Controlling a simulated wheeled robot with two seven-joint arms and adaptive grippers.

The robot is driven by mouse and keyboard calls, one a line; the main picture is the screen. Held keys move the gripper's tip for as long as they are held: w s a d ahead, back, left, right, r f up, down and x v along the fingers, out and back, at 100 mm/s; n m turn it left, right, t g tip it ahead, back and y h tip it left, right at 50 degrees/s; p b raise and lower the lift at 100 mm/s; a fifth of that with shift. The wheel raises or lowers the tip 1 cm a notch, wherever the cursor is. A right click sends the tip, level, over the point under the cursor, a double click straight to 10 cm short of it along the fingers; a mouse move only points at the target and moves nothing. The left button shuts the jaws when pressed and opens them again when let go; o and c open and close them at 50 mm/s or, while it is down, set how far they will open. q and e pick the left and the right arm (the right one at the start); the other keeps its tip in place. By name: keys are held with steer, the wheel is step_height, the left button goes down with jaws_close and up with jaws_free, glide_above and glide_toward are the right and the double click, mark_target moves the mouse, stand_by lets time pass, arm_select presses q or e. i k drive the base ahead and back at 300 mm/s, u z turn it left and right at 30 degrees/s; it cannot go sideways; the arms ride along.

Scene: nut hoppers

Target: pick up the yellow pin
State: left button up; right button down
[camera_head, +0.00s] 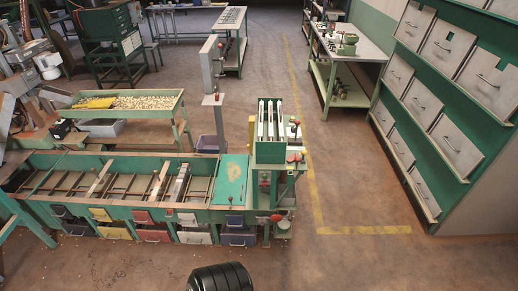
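I cannot make out a yellow pin in the head view; it may be hidden or too small to tell. A flat yellow patch (95,103) lies at the left end of the tray of nuts, but it does not look like a pin. The long green hopper bench (110,208) stands left of centre, with narrow rods and flat bars in its open bays. A green machine (268,152) with upright pale bars and red knobs stands at its right end. Neither of my grippers is in view.
A green nut table (182,112) stands behind the bench. Green shelving with grey drawers (443,132) fills the right side. A black ribbed rounded object (220,278) is cut off by the bottom edge. The floor (385,262) between machine and shelving is clear, with yellow lines.

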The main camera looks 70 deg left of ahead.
mark_target(303, 152)
steer(key=u, duration=1.1)
steer(key=i, duration=1.1)
steer(key=u, duration=0.85)
